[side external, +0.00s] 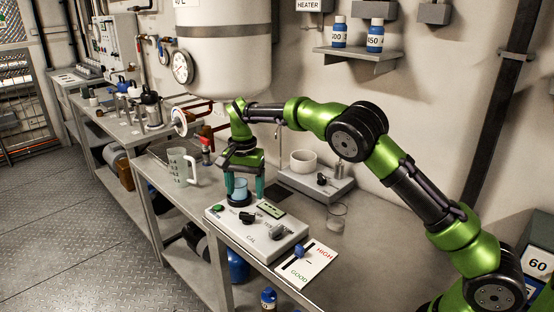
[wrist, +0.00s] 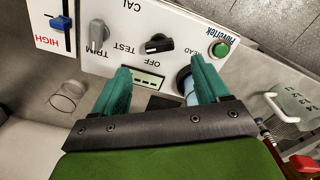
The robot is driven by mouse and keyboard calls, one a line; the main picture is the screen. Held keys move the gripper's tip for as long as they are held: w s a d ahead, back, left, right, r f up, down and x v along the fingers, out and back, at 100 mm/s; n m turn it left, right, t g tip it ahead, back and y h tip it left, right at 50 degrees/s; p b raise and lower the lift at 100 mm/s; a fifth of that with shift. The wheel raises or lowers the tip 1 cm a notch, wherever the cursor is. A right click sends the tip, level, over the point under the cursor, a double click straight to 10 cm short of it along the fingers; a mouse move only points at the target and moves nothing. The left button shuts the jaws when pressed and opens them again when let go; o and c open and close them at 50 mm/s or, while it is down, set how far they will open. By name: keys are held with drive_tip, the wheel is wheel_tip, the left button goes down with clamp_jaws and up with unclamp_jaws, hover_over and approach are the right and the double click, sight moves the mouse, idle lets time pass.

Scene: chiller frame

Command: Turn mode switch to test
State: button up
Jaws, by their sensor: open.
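The mode switch is a black knob (wrist: 158,44) on a white instrument box (side external: 238,237), which also shows in the wrist view (wrist: 185,20). The labels OFF, TEST and CAL are printed around it, upside down in the wrist view. Its bar lies nearly level in that view; I cannot tell which end is the pointer. In the side view the knob (side external: 247,217) is near the box's left part. My gripper (side external: 244,194) is open and points down behind the box. In the wrist view its fingertips (wrist: 160,70) are apart, with the knob beyond them, untouched.
The box also has a green button (wrist: 219,50), a grey TRIM knob (wrist: 98,35) and a display (wrist: 147,79).

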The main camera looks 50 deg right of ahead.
wheel_tip(320, 180, up, 9)
drive_tip(key=shift+r, duration=0.2)
idle(0.3)
drive_tip(key=s+r+n+t+y, duration=0.2)
drive_tip(key=s+n+t, duration=0.5)
drive_tip(key=s, duration=2.4)
drive_tip(key=shift+s+r+n, duration=0.2)
drive_tip(key=shift+r+n, duration=0.3)
drive_tip(key=shift+d, duration=0.1)
